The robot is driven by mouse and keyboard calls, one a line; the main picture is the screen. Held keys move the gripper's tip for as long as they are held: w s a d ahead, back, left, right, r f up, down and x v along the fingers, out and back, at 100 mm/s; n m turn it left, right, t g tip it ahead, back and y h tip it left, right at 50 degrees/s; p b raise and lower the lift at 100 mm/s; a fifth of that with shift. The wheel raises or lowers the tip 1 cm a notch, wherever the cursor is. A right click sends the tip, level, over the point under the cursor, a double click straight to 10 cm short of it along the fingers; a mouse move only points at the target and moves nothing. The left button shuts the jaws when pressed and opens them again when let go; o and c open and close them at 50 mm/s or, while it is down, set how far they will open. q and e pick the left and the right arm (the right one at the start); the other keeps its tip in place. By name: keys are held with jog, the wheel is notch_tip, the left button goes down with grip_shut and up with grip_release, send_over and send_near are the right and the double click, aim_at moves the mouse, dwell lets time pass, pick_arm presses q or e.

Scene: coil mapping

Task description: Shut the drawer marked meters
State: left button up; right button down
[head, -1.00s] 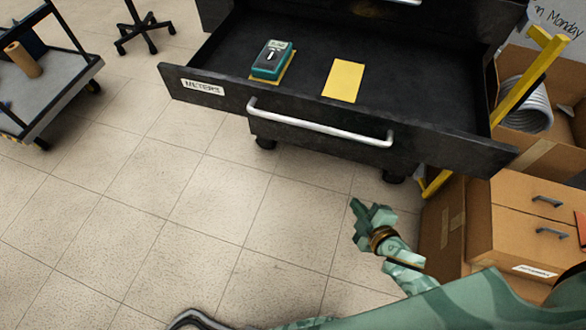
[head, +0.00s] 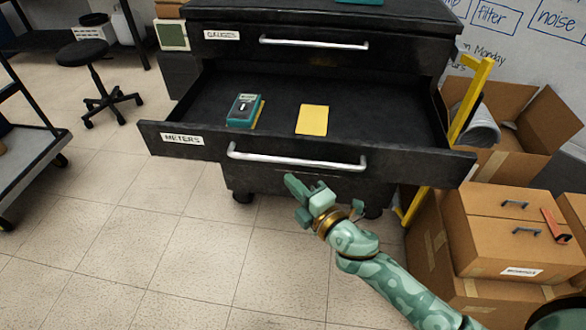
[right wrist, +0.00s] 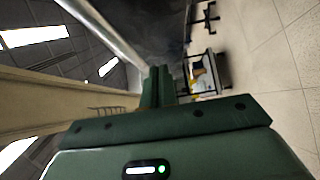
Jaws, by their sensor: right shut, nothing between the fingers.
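The drawer marked METERS (head: 390,167) is black and pulled well out of its cabinet (head: 300,18). Its label (head: 183,139) is at the left of the front, and a pale bar handle (head: 295,160) runs across the middle. A teal meter (head: 242,109) and a yellow card (head: 313,119) lie inside. My right gripper (head: 297,186) is shut and empty, just below and in front of the handle in the head view. In the right wrist view its fingers (right wrist: 158,85) are together, and the handle bar (right wrist: 100,28) shows at upper left. My left gripper is not in view.
Cardboard boxes (head: 505,235) stand at the right, beside a yellow frame (head: 468,100). A closed drawer with a handle (head: 313,43) is above the open one. A stool (head: 88,65) and a cart (head: 35,165) are at left. The floor in front is mostly clear.

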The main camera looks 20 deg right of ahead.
aim_at(294, 168)
jog(key=w, duration=0.1)
jog(key=w+d, duration=0.1)
jog(key=w, duration=0.1)
jog(key=w+d+b, duration=0.1)
jog(key=shift+w, duration=0.25)
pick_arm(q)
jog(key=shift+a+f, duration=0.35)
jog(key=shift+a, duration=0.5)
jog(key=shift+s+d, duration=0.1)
